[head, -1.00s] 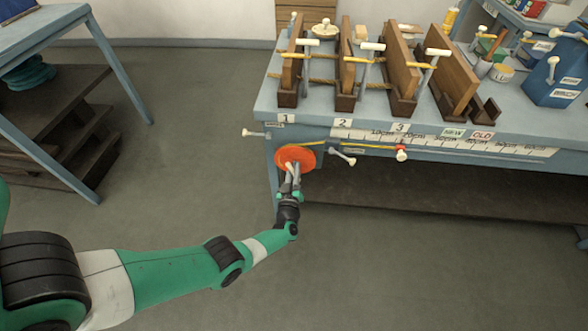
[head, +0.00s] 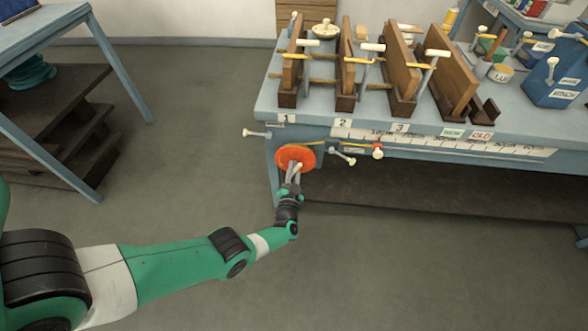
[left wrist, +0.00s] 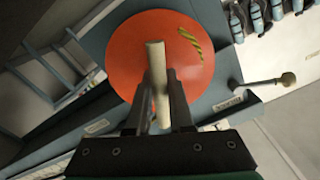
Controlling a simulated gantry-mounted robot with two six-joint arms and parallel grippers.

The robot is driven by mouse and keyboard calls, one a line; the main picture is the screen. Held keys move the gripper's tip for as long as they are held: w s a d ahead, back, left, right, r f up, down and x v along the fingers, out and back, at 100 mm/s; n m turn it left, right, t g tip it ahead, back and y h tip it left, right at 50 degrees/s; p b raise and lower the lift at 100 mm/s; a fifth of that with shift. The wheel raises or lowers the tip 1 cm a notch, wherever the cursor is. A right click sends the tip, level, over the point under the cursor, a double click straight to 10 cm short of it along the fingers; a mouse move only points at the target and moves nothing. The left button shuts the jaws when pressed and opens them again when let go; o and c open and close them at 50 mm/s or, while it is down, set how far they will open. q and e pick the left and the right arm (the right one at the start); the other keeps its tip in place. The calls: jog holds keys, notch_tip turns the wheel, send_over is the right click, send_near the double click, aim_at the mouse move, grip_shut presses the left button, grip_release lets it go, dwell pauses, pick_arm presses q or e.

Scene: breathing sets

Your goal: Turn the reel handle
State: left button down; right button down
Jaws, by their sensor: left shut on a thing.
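The orange reel (head: 285,158) is a round disc on the front left of the blue bench. It fills the upper middle of the left wrist view (left wrist: 125,50), with a piece of yellow cord on its face. The pale reel handle (left wrist: 156,62) sticks out from the disc toward the wrist camera. My left gripper (head: 295,174) is at the lower part of the reel, with a finger on each side of the handle, shut on it. In the head view the fingers partly cover the handle. My right gripper is in neither view.
A yellow cord (head: 318,144) runs right from the reel to a red marker (head: 377,151) on the ruler strip (head: 470,145). A white-knobbed lever (head: 343,157) sticks out right of the reel, another knob (head: 248,133) to its left. The floor in front is clear.

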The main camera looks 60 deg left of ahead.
pick_arm(q)
jog(key=shift+r+m, duration=0.1)
jog(key=shift+m, duration=0.6)
jog(key=c, duration=0.8)
grip_release()
jog(key=shift+d, duration=0.1)
jog(key=shift+s+d+p, duration=0.25)
jog(key=shift+d+p, duration=0.1)
jog(key=shift+p, duration=0.1)
jog(key=p+v, duration=0.4)
jog(key=v, duration=0.6)
jog(key=shift+s+d, duration=0.2)
jog(key=shift+d, duration=0.05)
